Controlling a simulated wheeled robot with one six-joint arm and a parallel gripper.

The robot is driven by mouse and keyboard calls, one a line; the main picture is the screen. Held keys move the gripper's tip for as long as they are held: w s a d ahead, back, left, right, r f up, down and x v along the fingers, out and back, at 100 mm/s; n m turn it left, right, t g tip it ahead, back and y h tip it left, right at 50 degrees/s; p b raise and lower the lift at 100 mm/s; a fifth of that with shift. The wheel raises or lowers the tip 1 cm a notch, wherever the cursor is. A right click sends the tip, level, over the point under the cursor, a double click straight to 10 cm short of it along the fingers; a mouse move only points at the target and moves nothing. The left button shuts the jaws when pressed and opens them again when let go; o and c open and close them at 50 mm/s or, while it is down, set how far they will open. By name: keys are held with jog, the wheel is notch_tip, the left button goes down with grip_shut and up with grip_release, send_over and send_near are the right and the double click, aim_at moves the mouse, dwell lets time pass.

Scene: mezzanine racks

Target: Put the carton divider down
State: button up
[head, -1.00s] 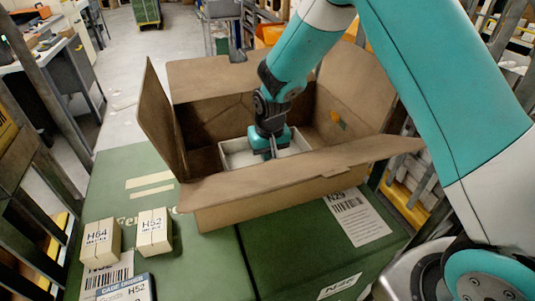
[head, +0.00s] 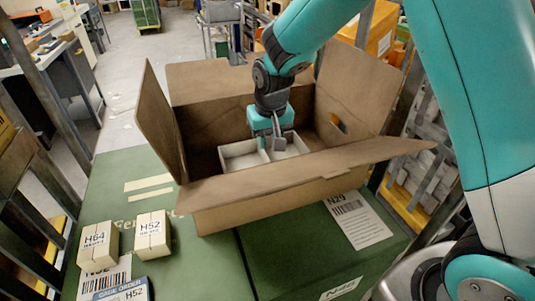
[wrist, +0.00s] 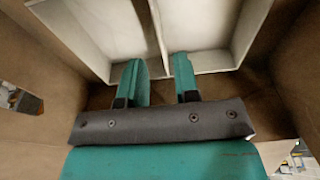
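The carton divider (head: 237,150), a pale tray-like insert with a middle partition, sits inside the open brown carton (head: 250,208). In the wrist view the divider (wrist: 95,28) fills the upper part, with its partition running toward the gap between my fingers. My gripper (head: 274,148) reaches down into the carton over the divider. In the wrist view my gripper (wrist: 158,62) has its two teal fingers apart, with clear space on both sides of the partition. The divider's underside and its contact with the carton floor are hidden.
The carton stands on green cases (head: 300,255) with its flaps spread outward. Two small boxes, H64 (head: 98,243) and H52 (head: 152,235), stand on the green top at the left. A metal rack post (head: 38,75) rises at the left.

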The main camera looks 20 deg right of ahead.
aim_at(269, 159)
jog(key=r, duration=0.5)
jog(key=shift+s+r, duration=0.1)
jog(key=shift+s, duration=0.3)
